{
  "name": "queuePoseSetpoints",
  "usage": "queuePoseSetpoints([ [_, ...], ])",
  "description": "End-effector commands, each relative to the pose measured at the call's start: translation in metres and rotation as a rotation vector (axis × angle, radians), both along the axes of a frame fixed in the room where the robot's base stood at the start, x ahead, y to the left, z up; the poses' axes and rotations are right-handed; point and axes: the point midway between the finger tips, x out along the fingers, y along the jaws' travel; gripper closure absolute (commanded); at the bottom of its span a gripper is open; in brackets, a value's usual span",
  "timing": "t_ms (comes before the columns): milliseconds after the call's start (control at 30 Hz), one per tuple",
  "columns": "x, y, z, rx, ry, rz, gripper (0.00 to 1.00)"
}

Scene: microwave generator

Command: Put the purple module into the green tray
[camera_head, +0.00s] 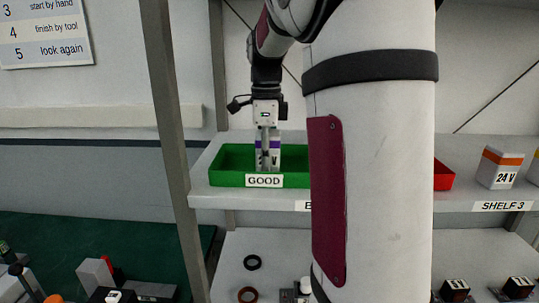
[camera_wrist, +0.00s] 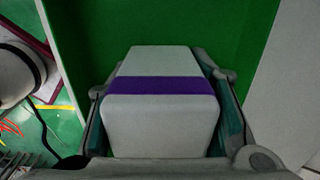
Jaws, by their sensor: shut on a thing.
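The purple module is a white block with a purple band (camera_wrist: 160,120), held between the fingers of my gripper (camera_wrist: 163,75) in the wrist view. In the head view the module (camera_head: 274,147) is upright at the green tray (camera_head: 222,165), partly covered by my gripper (camera_head: 267,158). The tray carries a GOOD label and stands on the upper shelf. In the wrist view the green tray floor (camera_wrist: 200,22) lies beneath and around the module. I cannot tell whether the module touches the floor. My arm covers the tray's right end.
A red tray (camera_head: 443,176) shows partly behind my arm on the same shelf. A white module with an orange band (camera_head: 500,168) stands to its right. A shelf post (camera_head: 172,120) rises left of the green tray. Black and brown rings (camera_head: 252,262) lie on the shelf below.

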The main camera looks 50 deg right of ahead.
Motion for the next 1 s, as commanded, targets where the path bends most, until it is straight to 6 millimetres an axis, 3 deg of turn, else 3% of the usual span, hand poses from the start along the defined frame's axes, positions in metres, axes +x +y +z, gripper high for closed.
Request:
queuePoseSetpoints([
  [400, 0.001, 0.0, -0.006, -0.001, -0.002, 0.001, 0.96],
  [433, 0.001, 0.0, -0.005, -0.001, -0.002, 0.001, 0.48],
  [500, 0.001, 0.0, -0.005, -0.001, -0.002, 0.001, 0.35],
  [833, 0.0, 0.0, -0.003, -0.001, -0.002, 0.001, 0.35],
  [1000, 0.003, 0.0, 0.013, -0.002, -0.005, 0.001, 0.35],
])
